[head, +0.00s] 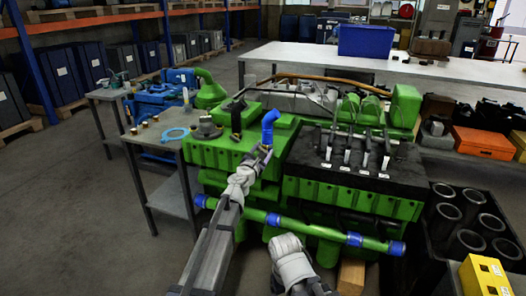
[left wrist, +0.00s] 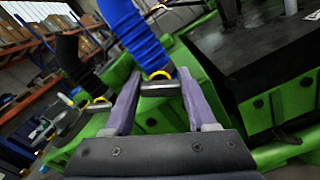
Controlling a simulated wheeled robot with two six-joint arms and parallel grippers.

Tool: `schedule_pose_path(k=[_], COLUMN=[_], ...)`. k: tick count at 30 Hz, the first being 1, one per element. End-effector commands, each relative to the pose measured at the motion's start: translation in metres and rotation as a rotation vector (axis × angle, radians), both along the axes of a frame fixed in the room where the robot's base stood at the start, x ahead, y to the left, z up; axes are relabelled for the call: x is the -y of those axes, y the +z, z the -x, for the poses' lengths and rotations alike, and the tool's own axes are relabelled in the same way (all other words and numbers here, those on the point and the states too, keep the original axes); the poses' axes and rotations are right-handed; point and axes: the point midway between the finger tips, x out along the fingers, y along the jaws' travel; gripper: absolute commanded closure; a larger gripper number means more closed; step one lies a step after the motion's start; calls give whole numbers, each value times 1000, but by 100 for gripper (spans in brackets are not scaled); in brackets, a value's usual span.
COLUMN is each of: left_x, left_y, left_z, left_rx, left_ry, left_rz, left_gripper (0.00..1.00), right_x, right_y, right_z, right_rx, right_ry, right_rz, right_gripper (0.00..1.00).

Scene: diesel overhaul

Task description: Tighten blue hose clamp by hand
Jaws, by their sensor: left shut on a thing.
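A blue elbow hose (head: 269,124) stands on the green engine (head: 230,150), and it shows large in the left wrist view (left wrist: 138,38). At its lower end is a clamp with a yellow ring (left wrist: 158,75) and a grey bar-shaped handle (left wrist: 160,88). My left gripper (head: 266,150) is at the hose's foot. In the left wrist view its two fingers (left wrist: 160,92) stand on either side of the handle and are shut on it. The contact is small and partly hidden in the head view.
A black hose (head: 236,118) stands just left of the blue one. A green pipe with blue ends (head: 300,226) runs along the engine's front. A grey side table (head: 160,150) holds a light-blue ring (head: 175,134). A black rack of cylinders (head: 470,225) stands right.

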Motion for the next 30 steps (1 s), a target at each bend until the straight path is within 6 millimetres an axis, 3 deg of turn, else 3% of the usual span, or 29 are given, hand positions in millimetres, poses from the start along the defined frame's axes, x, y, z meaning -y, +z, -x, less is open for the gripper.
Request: schedule_pose_path(k=[12, 27, 28, 30], left_x=[1, 1, 1, 1], left_y=[-1, -1, -1, -1], left_z=[1, 1, 1, 1], left_rx=[51, 57, 57, 57], left_ry=[0, 0, 0, 0], left_rz=[-157, -174, -174, -174], left_gripper=[99, 99, 41, 33], right_x=[0, 0, 0, 0], right_y=[0, 0, 0, 0], right_z=[0, 0, 0, 0], right_rx=[0, 0, 0, 0], right_ry=[0, 0, 0, 0], right_rz=[0, 0, 0, 0], right_gripper=[19, 19, 19, 19])
